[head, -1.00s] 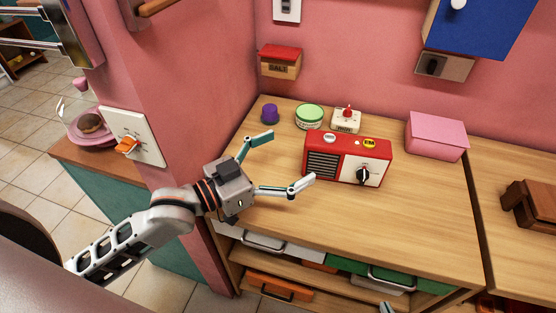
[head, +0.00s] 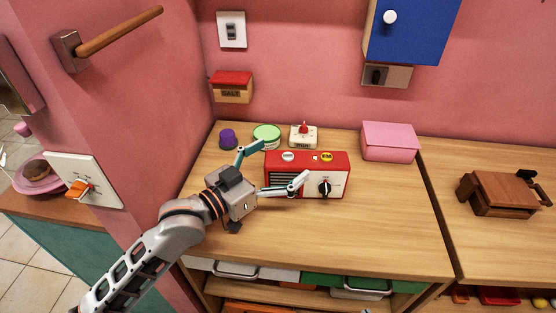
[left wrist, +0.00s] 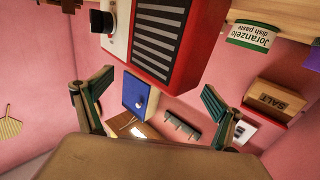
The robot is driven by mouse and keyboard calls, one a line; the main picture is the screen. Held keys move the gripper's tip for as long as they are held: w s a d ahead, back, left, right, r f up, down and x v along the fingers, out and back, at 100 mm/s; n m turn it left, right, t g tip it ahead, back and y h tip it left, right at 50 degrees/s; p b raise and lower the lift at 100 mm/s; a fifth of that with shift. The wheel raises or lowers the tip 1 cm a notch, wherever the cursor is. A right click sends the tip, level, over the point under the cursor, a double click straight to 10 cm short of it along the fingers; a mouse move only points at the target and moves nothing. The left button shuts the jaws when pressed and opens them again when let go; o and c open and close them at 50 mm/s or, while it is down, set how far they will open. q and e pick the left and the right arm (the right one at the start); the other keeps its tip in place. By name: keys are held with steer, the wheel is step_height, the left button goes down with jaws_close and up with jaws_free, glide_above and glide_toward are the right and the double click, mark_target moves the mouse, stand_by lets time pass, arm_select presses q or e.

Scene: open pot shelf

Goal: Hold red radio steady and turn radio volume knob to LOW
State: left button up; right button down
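The red radio (head: 306,160) stands upright on the wooden counter, with a striped speaker grille and a white panel. Its black volume knob (head: 324,188) is on that panel; the lettering is too small to read. My left gripper (head: 283,161) is open and empty at the radio's left end, one finger behind and one in front; I cannot tell if either touches it. In the left wrist view the radio (left wrist: 165,38) shows turned over above the spread fingers of my left gripper (left wrist: 157,88), with the knob (left wrist: 101,21) at upper left. My right gripper is not seen.
A purple jar (head: 228,139), a green-lidded tub (head: 267,134) and a white timer-like item (head: 303,136) stand behind the radio. A pink box (head: 389,141) is at the back right. The counter (head: 390,220) is clear in front and right of the radio.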

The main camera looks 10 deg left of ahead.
arm_select(q)
steer(key=c, duration=2.3)
steer(key=shift+c, duration=0.2)
